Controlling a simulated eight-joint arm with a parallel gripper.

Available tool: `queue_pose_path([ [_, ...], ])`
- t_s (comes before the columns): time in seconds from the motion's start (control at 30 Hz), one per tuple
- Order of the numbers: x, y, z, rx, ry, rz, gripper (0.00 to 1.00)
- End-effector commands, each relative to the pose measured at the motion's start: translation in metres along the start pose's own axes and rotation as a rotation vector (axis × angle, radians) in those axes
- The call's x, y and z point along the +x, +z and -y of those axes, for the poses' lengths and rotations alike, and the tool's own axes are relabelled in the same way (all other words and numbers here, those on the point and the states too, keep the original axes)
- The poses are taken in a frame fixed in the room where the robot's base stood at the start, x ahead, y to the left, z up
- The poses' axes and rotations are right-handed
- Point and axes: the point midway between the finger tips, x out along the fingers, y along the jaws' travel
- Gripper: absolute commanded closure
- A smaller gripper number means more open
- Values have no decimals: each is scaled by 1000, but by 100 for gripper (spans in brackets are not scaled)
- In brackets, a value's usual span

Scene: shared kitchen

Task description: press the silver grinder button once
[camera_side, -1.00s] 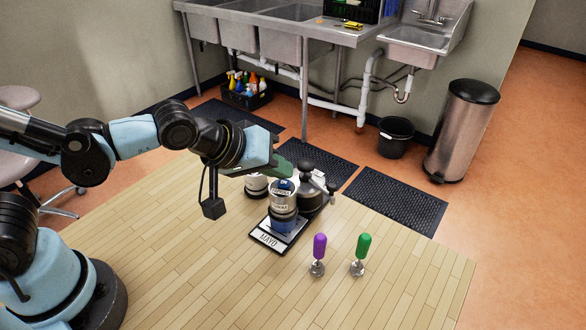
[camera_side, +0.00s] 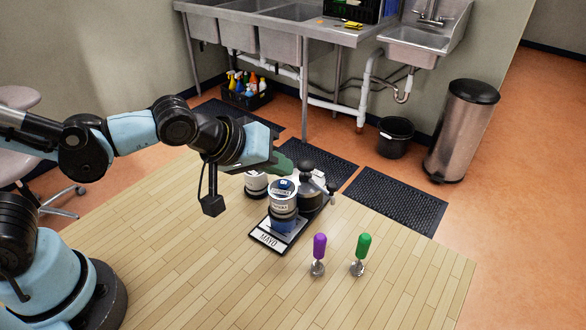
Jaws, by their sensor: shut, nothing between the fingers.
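The dark and silver grinder (camera_side: 309,199) stands on the wooden table, at the back right of a group of containers. It has a dark rounded top and a small arm on its right. I cannot make out a silver button on it; the part is too small or hidden. My gripper (camera_side: 285,165) is shut and empty, with its green fingers pointing right toward the grinder's top. In the picture the fingertips lie just left of that top and above a blue-topped jar (camera_side: 283,207). I cannot tell whether they touch anything.
The jar stands on a black-edged base marked MAYO (camera_side: 266,238). A purple-handled tool (camera_side: 319,246) and a green-handled tool (camera_side: 363,246) stand upright at the front right. The table's front is clear.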

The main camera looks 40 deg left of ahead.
Motion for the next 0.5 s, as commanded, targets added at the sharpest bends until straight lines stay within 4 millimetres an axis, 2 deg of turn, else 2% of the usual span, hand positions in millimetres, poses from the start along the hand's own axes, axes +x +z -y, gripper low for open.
queue_pose_path([
  [0.5, -6, -4, -4, 0, 0, 0, 100],
])
